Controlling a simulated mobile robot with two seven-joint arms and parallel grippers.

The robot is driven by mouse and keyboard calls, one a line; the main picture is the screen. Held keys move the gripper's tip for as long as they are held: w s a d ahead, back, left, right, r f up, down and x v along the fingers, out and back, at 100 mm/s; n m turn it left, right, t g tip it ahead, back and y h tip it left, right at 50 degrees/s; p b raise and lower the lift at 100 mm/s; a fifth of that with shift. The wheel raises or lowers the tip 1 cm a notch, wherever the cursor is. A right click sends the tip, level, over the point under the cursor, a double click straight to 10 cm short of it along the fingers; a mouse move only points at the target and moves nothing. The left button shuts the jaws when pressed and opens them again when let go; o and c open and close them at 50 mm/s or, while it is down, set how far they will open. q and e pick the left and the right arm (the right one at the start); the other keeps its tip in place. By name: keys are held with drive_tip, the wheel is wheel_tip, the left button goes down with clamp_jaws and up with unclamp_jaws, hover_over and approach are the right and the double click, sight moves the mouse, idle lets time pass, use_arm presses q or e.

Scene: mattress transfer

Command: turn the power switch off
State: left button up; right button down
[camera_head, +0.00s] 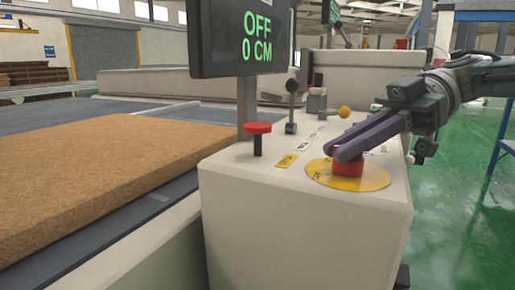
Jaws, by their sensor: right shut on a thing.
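The power switch appears to be the red knob (347,168) on a yellow round plate (366,180) on top of the white control box (305,225). My right gripper (347,153) comes in from the right, and its purple-grey fingers are at the red knob, shut on it and covering its upper part. The display (240,38) above the box reads "OFF" and "0 CM" in green. My left gripper is not in view.
A brown mattress (95,180) lies on the conveyor at left. Green floor (460,200) is open at right.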

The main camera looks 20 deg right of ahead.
drive_tip(key=shift+f, duration=0.3)
drive_tip(key=c, duration=0.9)
unclamp_jaws()
drive_tip(key=shift+w, duration=0.1)
drive_tip(key=shift+r, duration=0.15)
